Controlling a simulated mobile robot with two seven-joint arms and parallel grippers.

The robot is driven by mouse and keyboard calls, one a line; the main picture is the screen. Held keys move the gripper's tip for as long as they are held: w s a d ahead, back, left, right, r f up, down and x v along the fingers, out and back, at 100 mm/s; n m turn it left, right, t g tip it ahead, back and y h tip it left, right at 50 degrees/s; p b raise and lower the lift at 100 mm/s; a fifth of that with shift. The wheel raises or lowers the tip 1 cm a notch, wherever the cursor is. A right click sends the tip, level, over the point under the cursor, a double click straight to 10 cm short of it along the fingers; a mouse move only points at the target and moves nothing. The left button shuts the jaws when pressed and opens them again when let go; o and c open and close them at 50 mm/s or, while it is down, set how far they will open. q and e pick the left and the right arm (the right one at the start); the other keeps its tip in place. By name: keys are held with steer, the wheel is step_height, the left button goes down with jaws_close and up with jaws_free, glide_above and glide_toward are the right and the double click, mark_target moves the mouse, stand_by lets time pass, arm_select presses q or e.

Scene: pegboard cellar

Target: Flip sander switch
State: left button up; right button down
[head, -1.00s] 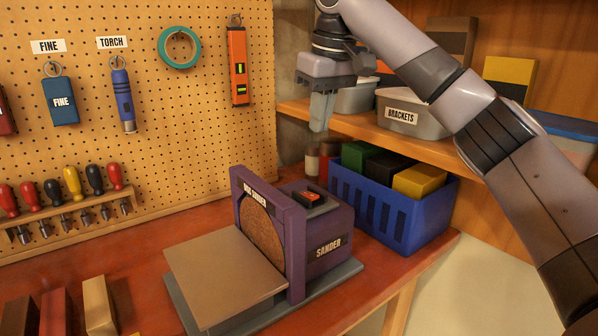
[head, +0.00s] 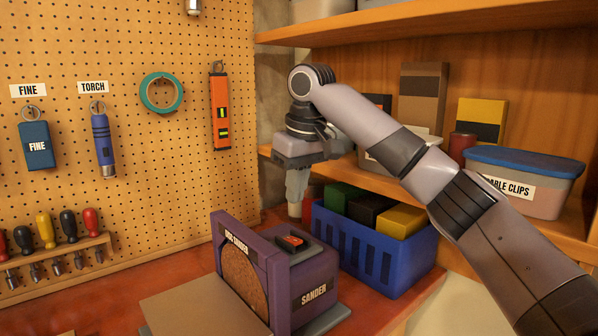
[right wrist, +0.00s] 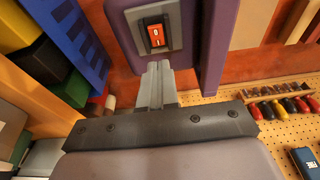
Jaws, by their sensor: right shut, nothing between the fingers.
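The purple disc sander (head: 300,285) stands on the red bench, with its brown disc (head: 243,280) facing the flat table plate at front left. Its orange-red rocker switch (head: 291,241) is on a grey plate on top of the housing. The switch also shows in the right wrist view (right wrist: 156,35), with white marks on it. My right gripper (head: 295,212) points down just behind the sander's top, apart from the switch. In the right wrist view its fingers (right wrist: 157,68) are together and empty, just below the switch plate in the picture. My left gripper is not in view.
A blue crate (head: 347,242) with several coloured boxes stands right behind the sander. The shelf (head: 480,190) above it holds bins and boxes. The pegboard (head: 130,170) with hanging tools and a screwdriver rack is at left.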

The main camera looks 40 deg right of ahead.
glide_above(294, 241)
steer(key=f, duration=0.6)
steer(key=shift+s+f, duration=0.15)
steer(key=shift+s, duration=0.05)
steer(key=shift+s+f, duration=0.1)
steer(key=shift+f, duration=0.7)
steer(key=shift+s+f+t+b, duration=0.1)
steer(key=shift+f+t+b, duration=0.6)
steer(key=shift+b, duration=0.55)
steer(key=shift+s+r+t+b, duration=0.1)
steer(key=shift+t+b, duration=0.2)
steer(key=shift+r, duration=0.3)
steer(key=shift+p, duration=0.35)
